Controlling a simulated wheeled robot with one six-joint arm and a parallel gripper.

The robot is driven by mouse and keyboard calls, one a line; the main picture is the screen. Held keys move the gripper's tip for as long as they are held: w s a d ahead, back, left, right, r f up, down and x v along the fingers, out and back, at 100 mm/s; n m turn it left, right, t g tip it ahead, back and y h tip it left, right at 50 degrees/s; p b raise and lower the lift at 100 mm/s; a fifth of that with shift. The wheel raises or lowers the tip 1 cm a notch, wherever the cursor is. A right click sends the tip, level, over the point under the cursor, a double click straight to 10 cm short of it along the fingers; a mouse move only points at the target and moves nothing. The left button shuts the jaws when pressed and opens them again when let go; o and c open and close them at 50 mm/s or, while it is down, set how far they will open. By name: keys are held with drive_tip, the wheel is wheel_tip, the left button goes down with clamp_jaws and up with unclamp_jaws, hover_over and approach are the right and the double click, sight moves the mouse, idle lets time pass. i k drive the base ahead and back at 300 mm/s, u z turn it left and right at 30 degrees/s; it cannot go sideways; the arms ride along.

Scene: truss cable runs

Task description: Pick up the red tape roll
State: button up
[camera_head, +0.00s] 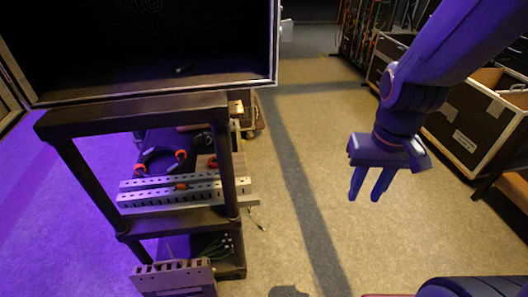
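I cannot make out a red tape roll for certain. On the middle level of the black shelf rack (222,150) lies a dark ring with orange-red parts (141,168), which looks like headphones or a coil. A small reddish item (212,162) sits to its right, partly hidden by the rack's front post. Another small orange-red piece (181,186) lies on the perforated metal rails (150,197). My gripper (366,196) hangs over the floor to the right of the rack, fingers down and apart, with nothing between them.
An open black case (150,98) stands on top of the rack. A perforated metal box (174,280) is low in front of it. Large black road cases (466,130) stand at the right. The grey floor (285,215) between is clear.

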sight(213, 160)
drive_tip(key=z, duration=0.6)
drive_tip(key=i, duration=3.15)
drive_tip(key=u, duration=3.55)
